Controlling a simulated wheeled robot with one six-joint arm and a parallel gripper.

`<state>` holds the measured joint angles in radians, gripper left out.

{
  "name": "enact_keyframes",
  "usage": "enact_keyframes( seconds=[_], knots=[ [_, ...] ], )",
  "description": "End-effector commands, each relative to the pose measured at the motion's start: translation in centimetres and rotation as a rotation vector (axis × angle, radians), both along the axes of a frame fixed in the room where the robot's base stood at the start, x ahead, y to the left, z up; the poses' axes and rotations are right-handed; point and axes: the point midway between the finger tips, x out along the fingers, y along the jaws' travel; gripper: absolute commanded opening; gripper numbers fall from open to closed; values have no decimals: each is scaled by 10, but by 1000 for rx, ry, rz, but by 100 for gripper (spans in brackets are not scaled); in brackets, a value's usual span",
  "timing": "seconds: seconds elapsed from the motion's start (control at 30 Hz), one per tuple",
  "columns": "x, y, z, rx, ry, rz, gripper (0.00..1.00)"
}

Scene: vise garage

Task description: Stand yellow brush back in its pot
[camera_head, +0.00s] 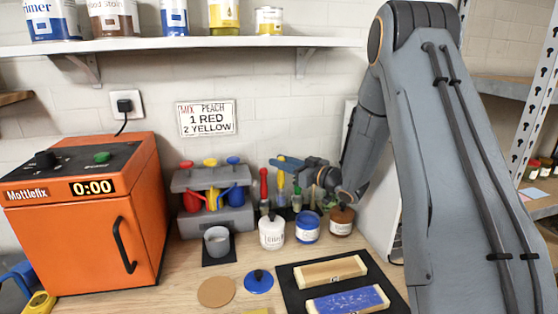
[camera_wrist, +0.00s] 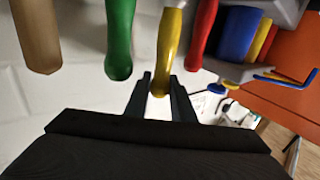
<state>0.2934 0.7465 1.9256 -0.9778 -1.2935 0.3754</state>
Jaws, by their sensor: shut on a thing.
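The yellow brush (camera_head: 281,183) shows as an upright yellow handle behind the jars in the head view. It stands between a red handle (camera_head: 264,186) and a green handle (camera_head: 297,196). My gripper (camera_head: 287,164) is at the top of the yellow handle. In the wrist view the same yellow handle (camera_wrist: 169,45) ends between the two dark fingers of my gripper (camera_wrist: 160,97), shut on it. The green handle (camera_wrist: 119,40) and red handle (camera_wrist: 202,35) are close on either side. The brush's lower end and its pot are hidden behind the jars, so I cannot tell whether it is inside.
A white jar (camera_head: 271,233), a blue-labelled jar (camera_head: 307,228) and a brown jar (camera_head: 342,221) stand in front of the handles. A grey rack (camera_head: 232,219) with coloured cups is left, beside the orange oven (camera_head: 84,215). A wall shelf (camera_head: 200,48) hangs above.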

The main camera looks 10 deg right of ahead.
Motion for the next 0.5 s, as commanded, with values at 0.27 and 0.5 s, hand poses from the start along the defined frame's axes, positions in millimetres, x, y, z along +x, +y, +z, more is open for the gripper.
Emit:
enact_keyframes(
  seconds=[0.27,0.5],
  knots=[
    [0,0,-7,0,0,0,0],
    [0,0,-7,0,0,-1,32]
  ],
)
